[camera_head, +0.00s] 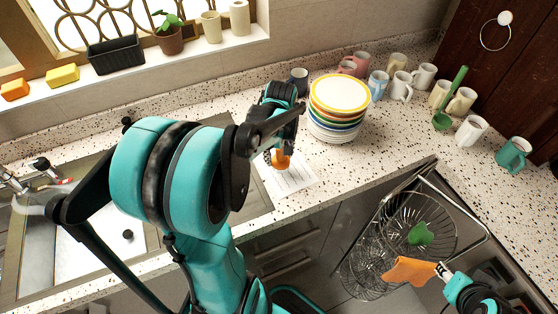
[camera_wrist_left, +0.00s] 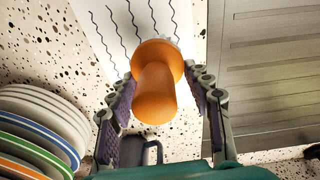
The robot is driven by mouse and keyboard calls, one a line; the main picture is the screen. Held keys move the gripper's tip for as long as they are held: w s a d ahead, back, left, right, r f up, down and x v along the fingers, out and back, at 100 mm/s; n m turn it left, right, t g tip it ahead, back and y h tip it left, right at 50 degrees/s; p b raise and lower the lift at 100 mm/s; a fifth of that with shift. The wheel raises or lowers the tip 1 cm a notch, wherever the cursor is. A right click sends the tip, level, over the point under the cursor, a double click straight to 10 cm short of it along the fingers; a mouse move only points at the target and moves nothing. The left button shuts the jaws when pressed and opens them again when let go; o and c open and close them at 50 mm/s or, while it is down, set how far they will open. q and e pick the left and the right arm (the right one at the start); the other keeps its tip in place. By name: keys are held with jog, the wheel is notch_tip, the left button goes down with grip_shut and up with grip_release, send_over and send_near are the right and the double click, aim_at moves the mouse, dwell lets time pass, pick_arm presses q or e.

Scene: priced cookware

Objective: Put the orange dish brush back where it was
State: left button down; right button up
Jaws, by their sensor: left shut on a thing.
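The orange dish brush (camera_head: 281,159) is between the fingers of my left gripper (camera_head: 274,152), over the counter behind the sink's right end. In the left wrist view the brush (camera_wrist_left: 155,90) shows its rounded orange body between the two fingers of my left gripper (camera_wrist_left: 160,105). A white sheet with wavy lines (camera_head: 291,180) lies under it and shows in the wrist view (camera_wrist_left: 113,28). I cannot tell whether the brush touches the sheet. My right arm's end (camera_head: 462,290) shows at the lower right; its fingers are not clear.
A stack of plates (camera_head: 338,100) stands close right of my left gripper, with a dark mug (camera_head: 299,80) behind. The sink (camera_head: 40,250) is at left. Several mugs (camera_head: 402,86) line the back right. A wire basket (camera_head: 425,220) with a green item and orange cloth (camera_head: 408,271) hangs below the counter.

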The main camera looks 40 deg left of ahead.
pick_arm(q)
jog(key=shift+f, duration=1.05)
jog(key=shift+f+b, duration=0.2)
jog(key=shift+b, duration=0.2)
jog(key=c, duration=0.7)
grip_release()
jog(key=shift+r, duration=0.15)
